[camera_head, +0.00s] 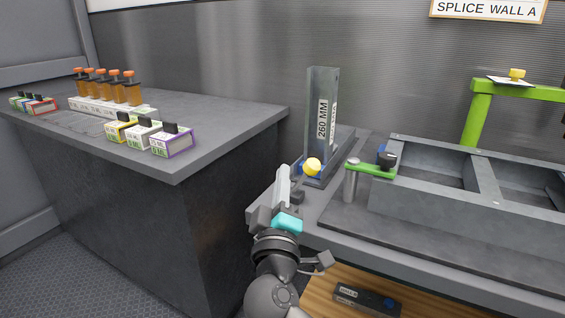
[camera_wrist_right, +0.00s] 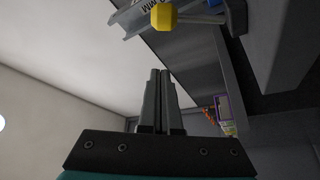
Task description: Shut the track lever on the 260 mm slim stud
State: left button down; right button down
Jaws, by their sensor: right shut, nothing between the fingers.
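The 260 mm slim stud (camera_head: 322,115) is a grey metal channel with a "260 MM" label. It stands upright in a blue and dark track fitting (camera_head: 318,180) on the bench. A yellow knob (camera_head: 312,167), seemingly the track lever's end, sits at the stud's foot; in the right wrist view the yellow knob (camera_wrist_right: 163,17) is on a short bar at the top, near the stud (camera_wrist_right: 135,14). My right gripper (camera_head: 283,172) is shut and empty, just left of the knob and apart from it; its closed fingers show in the wrist view (camera_wrist_right: 160,74). My left gripper is not in view.
A grey frame (camera_head: 440,208) lies on the bench, with a green clamp (camera_head: 370,169) at its left corner and a green stand (camera_head: 478,115) behind. A side counter (camera_head: 215,120) holds small boxes and orange-topped items. A dark device (camera_head: 367,299) lies on a wooden shelf below.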

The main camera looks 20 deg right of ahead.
jog(key=v, duration=0.3)
jog(key=shift+s, duration=0.25)
